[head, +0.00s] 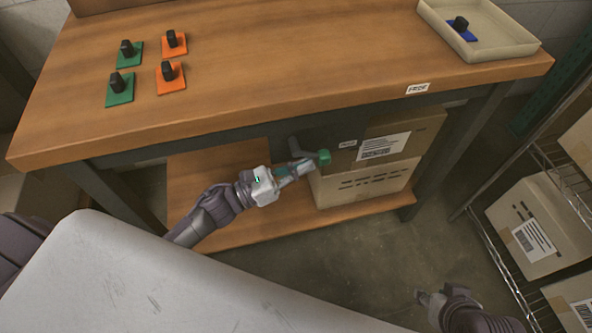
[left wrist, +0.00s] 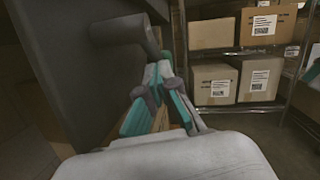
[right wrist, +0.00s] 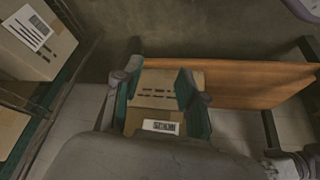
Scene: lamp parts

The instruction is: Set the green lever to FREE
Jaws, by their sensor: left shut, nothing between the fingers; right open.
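The lever's green knob (head: 323,157) shows below the front edge of the workbench in the head view, at the end of a short grey arm. My left gripper (head: 303,167) is shut with nothing in it, its tips right beside the knob; I cannot tell whether they touch. A FREE label (head: 417,88) is on the bench's front edge to the right. My right gripper (head: 430,298) is open and empty, low at the right.
The workbench (head: 250,95) carries green and orange plates with black knobs, and a tray (head: 490,45) with a blue plate. A small label (head: 347,144), too small to read, is right of the lever. Cartons (head: 365,185) stand on the lower shelf. A wire rack is at right.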

